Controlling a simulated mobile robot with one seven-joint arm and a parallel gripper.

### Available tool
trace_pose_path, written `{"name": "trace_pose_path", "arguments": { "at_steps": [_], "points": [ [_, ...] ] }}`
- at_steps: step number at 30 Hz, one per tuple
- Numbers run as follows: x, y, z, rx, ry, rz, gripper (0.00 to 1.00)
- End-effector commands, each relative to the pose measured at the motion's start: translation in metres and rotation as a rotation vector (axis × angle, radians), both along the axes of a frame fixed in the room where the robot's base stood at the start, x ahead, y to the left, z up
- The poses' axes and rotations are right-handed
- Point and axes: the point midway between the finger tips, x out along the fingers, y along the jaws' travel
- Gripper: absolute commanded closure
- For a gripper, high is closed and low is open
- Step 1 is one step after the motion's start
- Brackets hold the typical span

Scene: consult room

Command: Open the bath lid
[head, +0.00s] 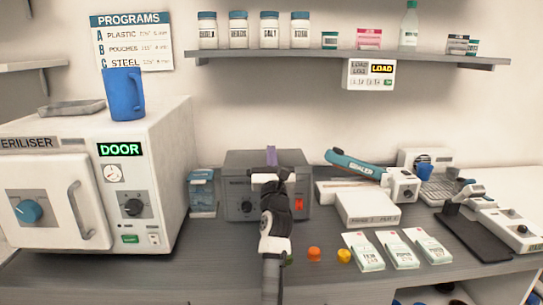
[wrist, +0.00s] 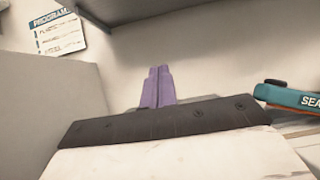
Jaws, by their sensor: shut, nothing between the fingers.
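The bath (head: 238,187) is a dark grey box on the counter in the middle of the head view, with a knob and a small red display on its front. Its flat grey top shows at the upper edge, and I see no gap under a lid. My arm hides the middle of its front. My gripper (head: 271,155) has purple fingers, shut and empty, pointing away towards the wall over the bath's top. Whether they touch it I cannot tell. In the wrist view the shut fingers (wrist: 158,88) stand upright beyond the hand, which hides the bath.
The white steriliser (head: 150,165) stands left, with a blue jug (head: 123,94) on top. A small blue container (head: 202,192) is beside the bath. The teal sealer arm (head: 355,164) and a white box (head: 368,208) are right. A shelf (head: 345,57) runs above.

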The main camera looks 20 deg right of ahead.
Motion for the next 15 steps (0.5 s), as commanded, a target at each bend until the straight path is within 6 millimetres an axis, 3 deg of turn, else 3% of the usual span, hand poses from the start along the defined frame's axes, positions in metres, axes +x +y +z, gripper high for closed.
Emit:
{"name": "trace_pose_path", "arguments": {
  "at_steps": [10,15],
  "points": [
    [-0.001,0.0,-0.001,0.0,0.0,0.0,1.0],
    [-0.014,0.005,-0.012,0.002,0.0,0.001,1.0]
  ]
}}
